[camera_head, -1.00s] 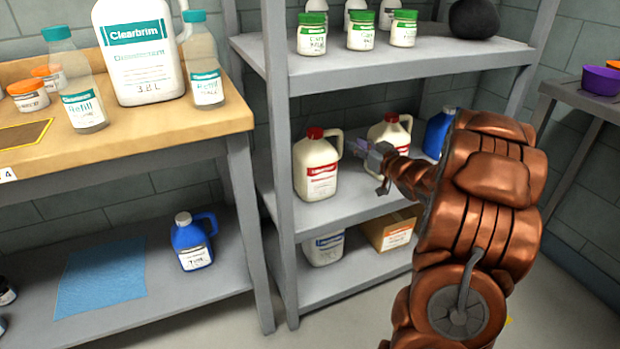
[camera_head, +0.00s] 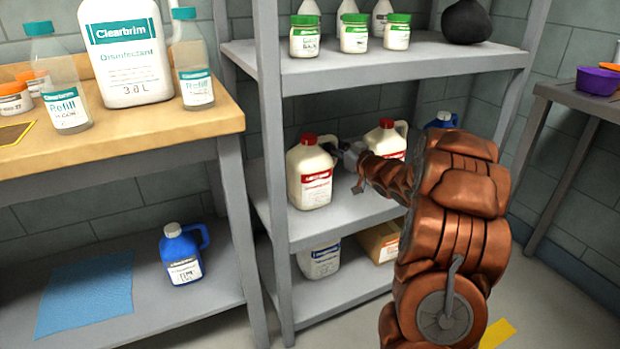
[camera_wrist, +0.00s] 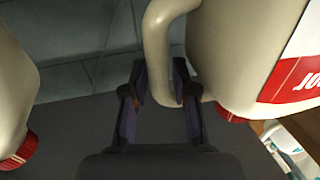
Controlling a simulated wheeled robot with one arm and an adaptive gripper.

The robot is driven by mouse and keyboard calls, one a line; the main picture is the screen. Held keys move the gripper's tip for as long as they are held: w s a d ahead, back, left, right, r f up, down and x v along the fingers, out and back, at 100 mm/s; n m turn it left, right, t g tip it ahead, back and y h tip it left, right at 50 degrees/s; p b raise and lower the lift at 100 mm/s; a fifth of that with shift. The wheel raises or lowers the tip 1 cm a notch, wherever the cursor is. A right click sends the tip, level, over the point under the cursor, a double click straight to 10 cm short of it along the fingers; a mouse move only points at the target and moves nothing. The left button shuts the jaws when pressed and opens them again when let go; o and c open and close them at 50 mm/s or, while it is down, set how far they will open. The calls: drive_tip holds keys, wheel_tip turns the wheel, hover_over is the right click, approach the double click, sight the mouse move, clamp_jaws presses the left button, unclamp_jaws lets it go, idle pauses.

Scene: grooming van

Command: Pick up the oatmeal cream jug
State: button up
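Two cream jugs with red caps and red-and-white labels stand on the middle shelf; no wording tells which is called oatmeal. The left cream jug (camera_head: 307,163) has its handle on its right side. In the wrist view this jug (camera_wrist: 232,50) fills the upper right. The other cream jug (camera_head: 387,139) stands to the right, partly behind my arm; it also shows at the wrist view's left edge (camera_wrist: 15,85). My gripper (camera_wrist: 160,72) is open, its fingers on either side of the left jug's handle. In the head view my gripper (camera_head: 350,155) is between the jugs, partly hidden by my arm.
A blue jug (camera_head: 441,120) stands right of the cream jugs. The shelf above holds green-capped jars (camera_head: 355,35); below are a pale jug (camera_head: 319,260) and a cardboard box (camera_head: 380,241). A shelf post (camera_head: 270,130) stands left of the cream jugs.

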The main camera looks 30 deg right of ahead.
drive_tip(key=shift+w, duration=0.2)
drive_tip(key=shift+c, duration=0.5)
clamp_jaws()
